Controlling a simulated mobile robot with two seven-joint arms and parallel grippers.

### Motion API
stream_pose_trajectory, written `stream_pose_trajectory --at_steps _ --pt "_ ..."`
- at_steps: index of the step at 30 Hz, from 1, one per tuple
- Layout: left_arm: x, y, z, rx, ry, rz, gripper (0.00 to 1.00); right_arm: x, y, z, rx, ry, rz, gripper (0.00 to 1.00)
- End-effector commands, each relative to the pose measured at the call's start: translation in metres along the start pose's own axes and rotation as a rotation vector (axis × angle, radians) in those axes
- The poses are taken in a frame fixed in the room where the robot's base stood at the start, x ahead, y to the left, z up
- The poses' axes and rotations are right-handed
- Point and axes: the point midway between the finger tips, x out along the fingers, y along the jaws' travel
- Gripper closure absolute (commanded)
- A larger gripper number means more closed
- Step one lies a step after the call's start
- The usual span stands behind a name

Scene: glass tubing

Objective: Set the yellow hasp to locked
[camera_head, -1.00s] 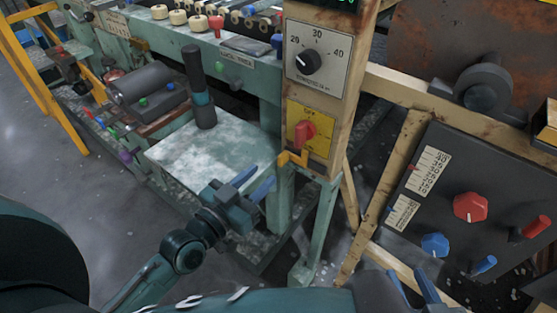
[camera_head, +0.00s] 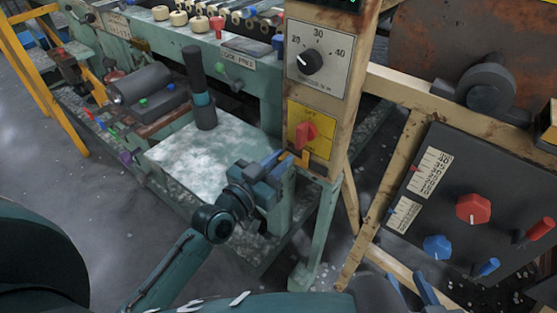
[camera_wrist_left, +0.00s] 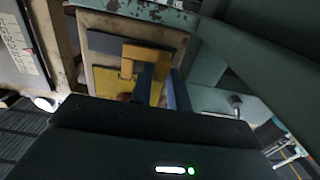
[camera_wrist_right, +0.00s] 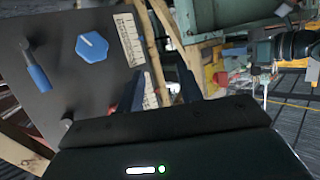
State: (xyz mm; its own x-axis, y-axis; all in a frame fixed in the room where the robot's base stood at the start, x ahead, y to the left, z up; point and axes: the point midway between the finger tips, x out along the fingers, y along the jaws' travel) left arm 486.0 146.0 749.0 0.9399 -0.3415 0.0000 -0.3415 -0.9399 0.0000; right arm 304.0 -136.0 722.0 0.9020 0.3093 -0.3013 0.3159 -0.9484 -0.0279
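The yellow hasp (camera_head: 304,157) sits at the lower edge of a yellow plate with a red switch (camera_head: 306,131) on the post. My left gripper (camera_head: 283,157) is at the hasp and hides part of it. In the left wrist view the angled hasp (camera_wrist_left: 150,54) lies just ahead of the fingers (camera_wrist_left: 162,88), which are apart on either side of its lower part. I cannot tell whether they touch it. My right gripper (camera_head: 409,285) is open and empty at the bottom of the head view; it also shows in the right wrist view (camera_wrist_right: 162,88).
A dial panel (camera_head: 318,57) is above the switch. A dark panel (camera_head: 455,180) with red and blue knobs stands at the right. A green table (camera_head: 205,150) with an upright dark cylinder (camera_head: 200,90) is left of the post, behind my left arm.

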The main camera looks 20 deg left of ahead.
Motion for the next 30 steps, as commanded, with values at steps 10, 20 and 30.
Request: stream_pose_trajectory --at_steps 10,20,30 --pt "0.0 0.0 0.0 0.0 0.0 0.0 1.0 0.0 0.0 0.0 0.0 0.002 -0.001 0.64" --pt "0.0 0.003 -0.001 -0.001 -0.001 0.0 1.0 -0.001 0.0 -0.005 0.002 0.004 0.0 0.64" --pt "0.0 0.029 0.001 0.0 -0.002 0.002 1.0 -0.015 0.007 -0.024 0.047 0.034 0.023 0.64"
